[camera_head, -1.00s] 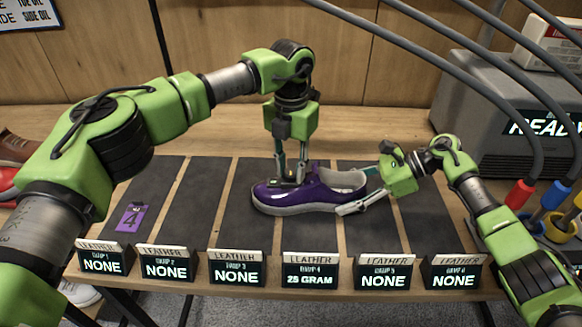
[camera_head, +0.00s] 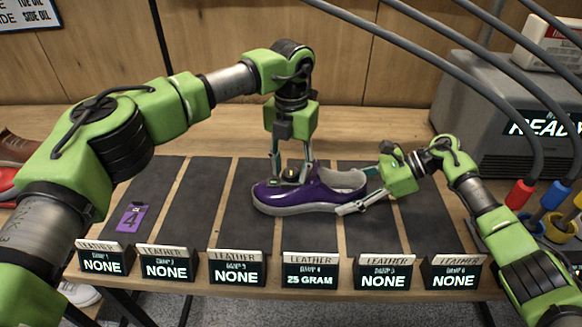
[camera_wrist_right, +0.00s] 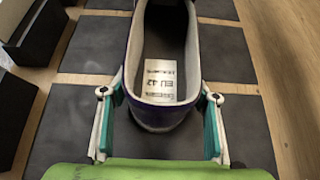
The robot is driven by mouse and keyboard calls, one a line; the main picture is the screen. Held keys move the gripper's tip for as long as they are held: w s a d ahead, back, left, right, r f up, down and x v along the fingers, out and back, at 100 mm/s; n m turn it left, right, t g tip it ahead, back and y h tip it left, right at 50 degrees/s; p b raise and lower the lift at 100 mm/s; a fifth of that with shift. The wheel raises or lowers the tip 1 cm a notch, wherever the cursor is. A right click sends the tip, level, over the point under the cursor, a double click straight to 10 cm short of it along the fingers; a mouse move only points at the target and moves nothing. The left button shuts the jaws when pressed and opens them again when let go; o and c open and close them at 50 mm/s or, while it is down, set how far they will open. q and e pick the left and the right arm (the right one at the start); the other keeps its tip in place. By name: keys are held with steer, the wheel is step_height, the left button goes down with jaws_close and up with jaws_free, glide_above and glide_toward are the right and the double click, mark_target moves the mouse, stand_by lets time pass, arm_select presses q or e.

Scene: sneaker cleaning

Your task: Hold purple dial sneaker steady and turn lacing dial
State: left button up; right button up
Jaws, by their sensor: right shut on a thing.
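The purple sneaker (camera_head: 325,192) with a pale grey sole lies on a dark mat strip, toe to the left. A dark lacing dial (camera_head: 290,174) with a yellowish spot sits on its upper. My left gripper (camera_head: 291,172) points down over the dial with its fingers spread on either side; whether they touch the shoe is unclear. My right gripper (camera_head: 362,191) is shut on the heel end from the right. In the right wrist view its two teal-lined fingers (camera_wrist_right: 160,125) flank the heel, and the insole label (camera_wrist_right: 165,84) reads EU 42.
A purple tag with a 4 (camera_head: 131,216) lies on the left strip. Several small display signs (camera_head: 310,270) line the front edge. A grey machine (camera_head: 470,100) stands back right, with hanging hoses in front. The strips left of the sneaker are mostly clear.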

mark_target(291, 171)
arm_select(q)
steer(key=shift+r, duration=4)
arm_select(e)
steer(key=o, duration=1.4)
steer(key=v, duration=0.7)
steer(key=shift+d+r, duration=0.1)
steer(key=shift+d, duration=0.1)
